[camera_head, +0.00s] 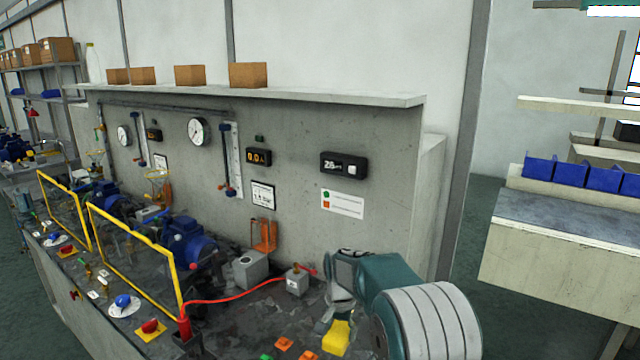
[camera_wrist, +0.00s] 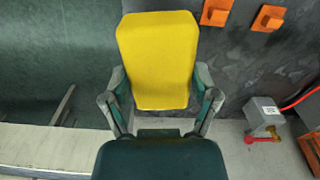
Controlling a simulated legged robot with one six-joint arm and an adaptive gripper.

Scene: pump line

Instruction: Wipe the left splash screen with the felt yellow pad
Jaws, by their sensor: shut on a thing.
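The felt yellow pad (camera_head: 337,338) is in my gripper (camera_head: 338,308), low in the head view and right of the bench's middle. In the wrist view the yellow pad (camera_wrist: 158,60) sits between the two fingers of my gripper (camera_wrist: 160,100), which are shut on its sides. Two yellow-framed clear splash screens stand along the bench front in the head view. The left splash screen (camera_head: 64,180) is farther away, and the nearer one (camera_head: 150,237) stands to its right. The pad is apart from both screens.
A red hose (camera_head: 235,298) runs over the bench from a red fitting (camera_head: 184,328) to a grey box (camera_head: 297,281). Blue pumps (camera_head: 190,241) stand behind the screens. Knobs and red buttons (camera_head: 150,326) line the front edge. Orange blocks (camera_head: 284,344) lie near my gripper.

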